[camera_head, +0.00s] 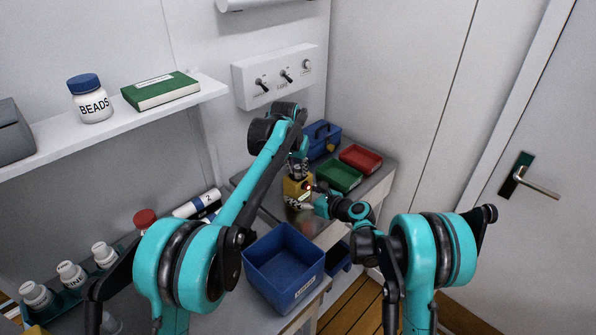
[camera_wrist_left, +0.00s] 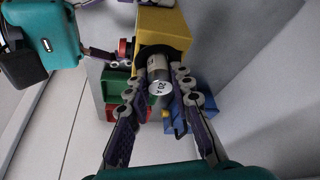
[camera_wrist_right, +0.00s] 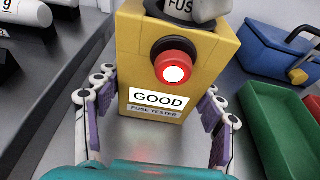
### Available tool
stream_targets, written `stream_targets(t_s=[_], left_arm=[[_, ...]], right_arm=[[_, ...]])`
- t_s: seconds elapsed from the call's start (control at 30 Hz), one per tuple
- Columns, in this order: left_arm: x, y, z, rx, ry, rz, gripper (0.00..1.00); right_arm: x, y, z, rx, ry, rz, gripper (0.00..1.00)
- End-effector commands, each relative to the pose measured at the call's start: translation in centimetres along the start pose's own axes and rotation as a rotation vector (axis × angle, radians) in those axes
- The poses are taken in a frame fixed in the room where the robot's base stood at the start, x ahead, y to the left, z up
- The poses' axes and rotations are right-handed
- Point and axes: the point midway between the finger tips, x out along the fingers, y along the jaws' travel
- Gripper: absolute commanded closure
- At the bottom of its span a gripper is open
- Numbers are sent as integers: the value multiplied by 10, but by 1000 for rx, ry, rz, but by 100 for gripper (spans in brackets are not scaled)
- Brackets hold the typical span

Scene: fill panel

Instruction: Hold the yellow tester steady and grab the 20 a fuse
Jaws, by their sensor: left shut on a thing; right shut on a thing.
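The yellow tester (camera_head: 291,188) stands on the counter. In the right wrist view the yellow tester (camera_wrist_right: 143,62) shows a GOOD label and a red button with a bright centre. My right gripper (camera_wrist_right: 157,115) is shut on the tester's lower sides, one finger on each side. The 20 A fuse (camera_wrist_left: 159,84) is a silver-grey cylinder at the tester's dark socket; the fuse (camera_wrist_right: 190,8) shows partly at the top of the right wrist view. My left gripper (camera_wrist_left: 162,92) is shut on the fuse from above. Whether the fuse's lower end is inside the socket is hidden.
A green tray (camera_head: 338,177), a red tray (camera_head: 361,157) and a blue toolbox (camera_head: 321,139) stand close behind and right of the tester. A labelled blue bin (camera_head: 283,262) is nearer me. Bottles (camera_head: 70,272) stand at left, under a wall shelf (camera_head: 120,113).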

Motion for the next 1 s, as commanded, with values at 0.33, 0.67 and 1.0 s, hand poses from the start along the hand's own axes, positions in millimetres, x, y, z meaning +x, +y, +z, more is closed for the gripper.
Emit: stream_targets(t_s=[0.33,0.67,1.0], left_arm=[[-63,0,-26,0,2,0,100],[-90,0,-37,0,3,0,100],[-90,0,-37,0,3,0,100]], right_arm=[[0,0,0,0,1,-1,69],[0,0,0,-1,1,-1,69],[0,0,0,-1,2,-1,7]])
